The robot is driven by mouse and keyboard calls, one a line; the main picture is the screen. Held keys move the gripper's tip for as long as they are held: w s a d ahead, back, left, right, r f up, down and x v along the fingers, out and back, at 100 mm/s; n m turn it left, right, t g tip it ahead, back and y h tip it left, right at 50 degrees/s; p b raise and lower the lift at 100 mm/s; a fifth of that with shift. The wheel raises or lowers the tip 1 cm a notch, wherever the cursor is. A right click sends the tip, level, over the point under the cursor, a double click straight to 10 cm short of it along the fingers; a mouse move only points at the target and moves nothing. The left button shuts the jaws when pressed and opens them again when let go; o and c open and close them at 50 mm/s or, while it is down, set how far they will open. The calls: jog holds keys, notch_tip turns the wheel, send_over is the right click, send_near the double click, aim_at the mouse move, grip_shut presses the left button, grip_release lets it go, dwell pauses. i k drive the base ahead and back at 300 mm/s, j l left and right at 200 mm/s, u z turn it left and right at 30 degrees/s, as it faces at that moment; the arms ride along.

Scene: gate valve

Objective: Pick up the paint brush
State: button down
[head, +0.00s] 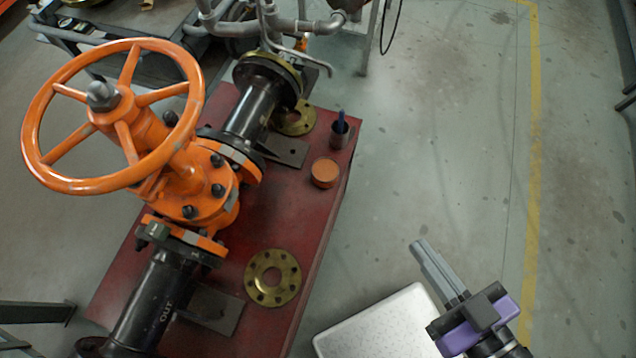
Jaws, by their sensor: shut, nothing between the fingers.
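The cup is near the table's right edge, towards the back. My gripper (419,246) is at the lower right, over the floor beside the table. Its grey fingers are together with nothing between them. It is well apart from the brush.
The orange gate valve with its handwheel (120,185) and black pipes fills the left of the red table (300,220). An orange round tin (324,173) stands in front of the cup. Brass flanges (273,278) lie on the table. Floor to the right is clear.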

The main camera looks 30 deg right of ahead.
aim_at(341, 117)
jog(key=z, duration=0.2)
jog(key=i+l, duration=0.5)
jog(key=l+u, duration=0.1)
jog(key=u, duration=0.3)
jog(key=i+l+u, duration=0.1)
jog(key=u, duration=0.3)
jog(key=l+u, duration=0.15)
jog(key=u, duration=0.2)
jog(key=l+u, duration=0.15)
jog(key=u, duration=0.25)
jog(key=i, duration=0.05)
